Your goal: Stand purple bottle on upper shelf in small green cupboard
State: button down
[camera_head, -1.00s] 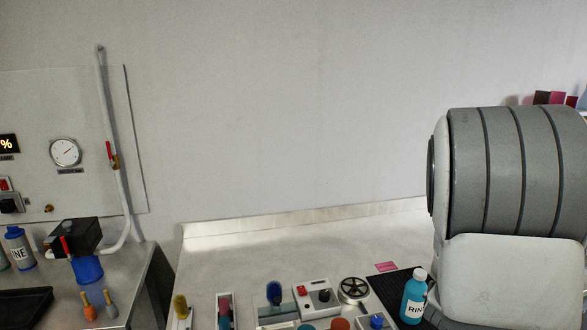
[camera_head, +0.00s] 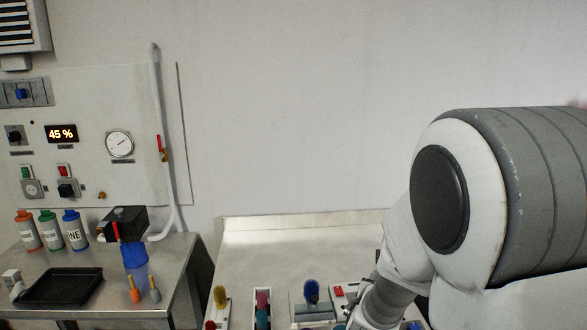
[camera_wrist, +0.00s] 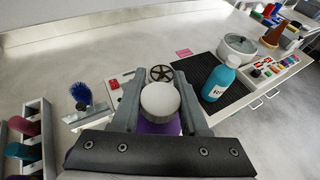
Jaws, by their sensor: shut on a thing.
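The purple bottle (camera_wrist: 172,126) with its white cap (camera_wrist: 160,101) is between the fingers of my gripper (camera_wrist: 158,108) in the wrist view. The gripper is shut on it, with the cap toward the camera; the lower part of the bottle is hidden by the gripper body. The bottle is over the pale worktop; its height above it is hard to tell. In the head view my arm fills the right side, and neither the fingers nor the bottle can be made out. The small green cupboard is not in view.
A blue bottle (camera_wrist: 217,81) stands on a black mat (camera_wrist: 197,69) near a lidded pot (camera_wrist: 238,47). Racks (camera_wrist: 36,128) hold coloured items at left. The worktop's back is clear.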

jog(key=a+n+y, duration=0.1)
jog(key=a, duration=0.6)
jog(key=shift+n+t+y, duration=0.3)
jog(key=shift+t, duration=0.1)
jog(key=shift+d, duration=0.1)
